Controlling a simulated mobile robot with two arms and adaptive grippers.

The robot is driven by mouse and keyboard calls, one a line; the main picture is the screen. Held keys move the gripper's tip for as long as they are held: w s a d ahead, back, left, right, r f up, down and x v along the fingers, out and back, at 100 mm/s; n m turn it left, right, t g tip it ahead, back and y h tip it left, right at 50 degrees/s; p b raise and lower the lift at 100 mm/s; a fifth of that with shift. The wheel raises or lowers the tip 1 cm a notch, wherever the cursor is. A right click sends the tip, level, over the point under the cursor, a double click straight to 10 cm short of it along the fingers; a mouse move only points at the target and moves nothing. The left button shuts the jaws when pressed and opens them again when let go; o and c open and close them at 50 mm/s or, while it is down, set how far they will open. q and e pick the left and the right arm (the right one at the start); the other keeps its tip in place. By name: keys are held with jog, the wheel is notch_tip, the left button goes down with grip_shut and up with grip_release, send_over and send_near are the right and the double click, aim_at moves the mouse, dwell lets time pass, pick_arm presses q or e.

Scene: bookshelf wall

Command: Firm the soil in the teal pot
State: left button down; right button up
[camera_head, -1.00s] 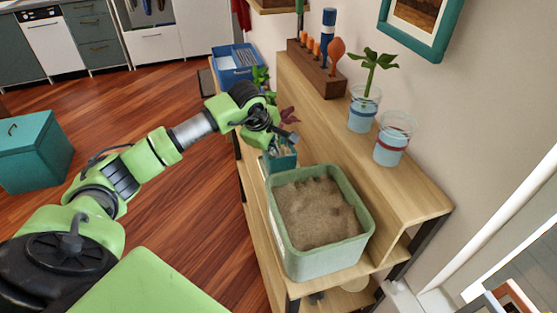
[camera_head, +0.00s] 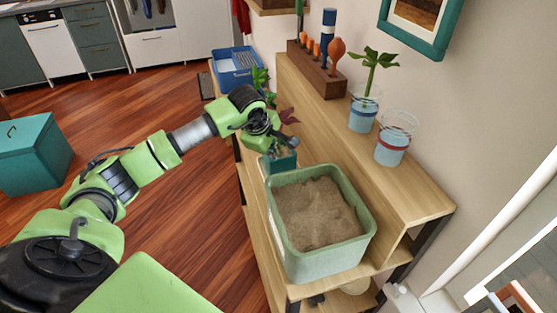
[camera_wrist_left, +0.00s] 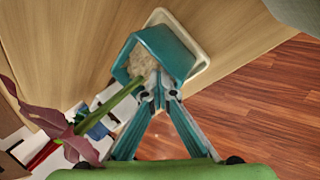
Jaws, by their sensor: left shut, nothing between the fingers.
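The teal pot (camera_head: 283,164) stands on the lower shelf, just behind the large sand-filled planter. In the left wrist view the pot (camera_wrist_left: 170,49) sits on a pale saucer (camera_wrist_left: 203,58), with light brown soil (camera_wrist_left: 139,64) inside. A plant with a green stem (camera_wrist_left: 122,105) and dark red leaves (camera_wrist_left: 62,128) rises from that soil; its leaves show in the head view (camera_head: 288,116). My left gripper (camera_wrist_left: 159,88) is shut and empty, its tips at the pot's opening beside the stem. Whether they touch the soil I cannot tell. My right gripper is out of view.
The green planter (camera_head: 325,262) fills the shelf's near end. The upper shelf holds two clear cups, one with a cutting (camera_head: 363,108) and one banded red (camera_head: 392,146), and a wooden tool block (camera_head: 320,76). A blue crate (camera_head: 235,66) stands farther back.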

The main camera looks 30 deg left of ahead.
pick_arm(q)
jog(key=shift+s+f, duration=0.15)
jog(key=shift+r+p, duration=0.35)
jog(key=shift+r, duration=0.35)
jog(key=shift+w, duration=0.2)
jog(key=shift+w, duration=0.3)
jog(key=shift+f+b, duration=0.15)
jog(key=shift+b, duration=0.25)
jog(key=shift+f+b, duration=0.3)
jog(key=shift+f+b, duration=0.45)
jog(key=shift+f, duration=0.05)
